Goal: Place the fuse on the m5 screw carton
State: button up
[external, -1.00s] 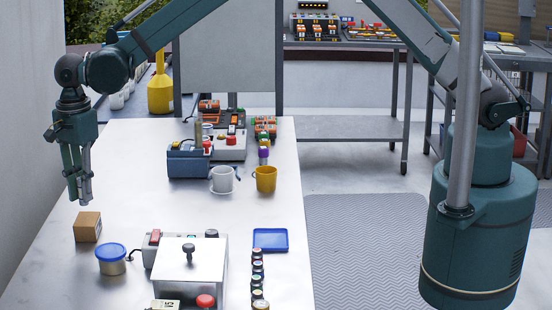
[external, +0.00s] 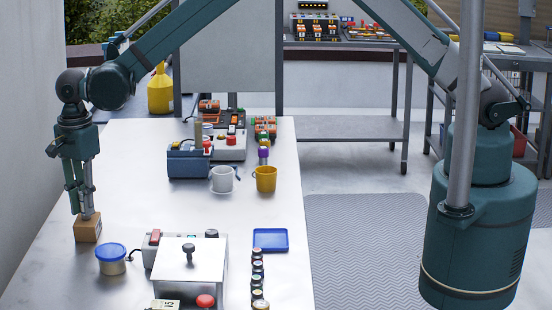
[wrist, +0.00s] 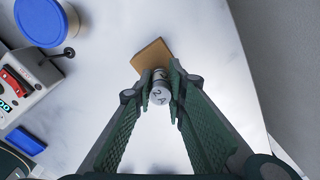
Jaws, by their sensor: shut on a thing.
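The fuse (wrist: 160,93) is a small grey-white cylinder with dark markings on its end. My gripper (wrist: 161,88) is shut on it in the wrist view. The m5 screw carton (wrist: 153,58) is a small brown box, partly hidden by the fuse and fingers. In the external view my gripper (external: 84,214) is right at the top of the carton (external: 88,231). The fuse is too small to make out there. I cannot tell whether the fuse touches the carton.
A round tub with a blue lid (external: 111,259) stands close to the right of the carton. A grey device with a red switch (external: 154,237) and a metal box (external: 187,268) stand further right. The table (external: 120,165) behind the carton is clear.

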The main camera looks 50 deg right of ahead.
jog(key=shift+f, duration=0.15)
jog(key=o, duration=0.9)
notch_tip(320, 180, up, 12)
jog(key=shift+r, duration=0.2)
dwell(0.6)
dwell(0.4)
